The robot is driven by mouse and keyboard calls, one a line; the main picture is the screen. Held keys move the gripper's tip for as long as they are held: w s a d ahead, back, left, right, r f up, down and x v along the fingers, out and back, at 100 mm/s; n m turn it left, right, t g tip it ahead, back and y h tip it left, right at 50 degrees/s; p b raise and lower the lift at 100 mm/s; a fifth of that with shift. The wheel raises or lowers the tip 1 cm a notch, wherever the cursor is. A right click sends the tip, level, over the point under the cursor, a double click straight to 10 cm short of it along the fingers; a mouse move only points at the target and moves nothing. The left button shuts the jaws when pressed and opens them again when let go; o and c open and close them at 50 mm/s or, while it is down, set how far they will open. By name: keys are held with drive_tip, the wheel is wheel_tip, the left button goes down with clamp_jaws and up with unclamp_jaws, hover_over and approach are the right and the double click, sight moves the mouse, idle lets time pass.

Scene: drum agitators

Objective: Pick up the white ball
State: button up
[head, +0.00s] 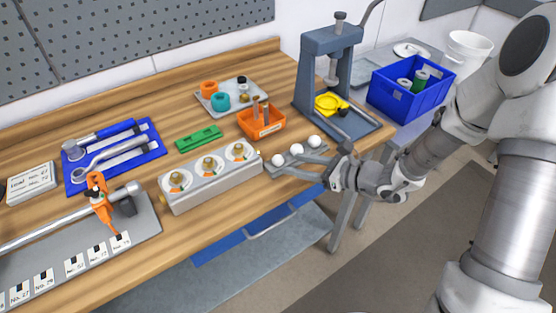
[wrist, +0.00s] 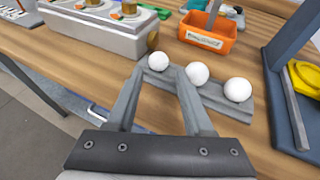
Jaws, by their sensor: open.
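Three white balls sit in a row on a grey rack near the table's front edge: the left ball (head: 278,160), the middle ball (head: 296,149) and the right ball (head: 314,141). The wrist view also shows the left ball (wrist: 158,61), middle ball (wrist: 197,73) and right ball (wrist: 238,89) on the grey rack (wrist: 215,98). My gripper (wrist: 160,72) is open and empty. In the wrist view, the left ball appears in the gap between the fingertips, and the right fingertip appears close to the middle ball. I cannot tell whether either fingertip touches a ball.
A grey block with round fittings (head: 215,181) stands left of the rack. An orange bin (head: 262,121) is behind it. A blue-grey press (head: 322,75) stands behind right, with a blue crate (head: 410,92) beyond. A green part (head: 199,139) lies left of the bin.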

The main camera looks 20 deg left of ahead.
sight(282, 160)
drive_tip(key=x, duration=0.5)
drive_tip(key=shift+s+a+r, duration=0.1)
drive_tip(key=shift+s+r, duration=0.05)
drive_tip(key=shift+r, duration=0.1)
clamp_jaws()
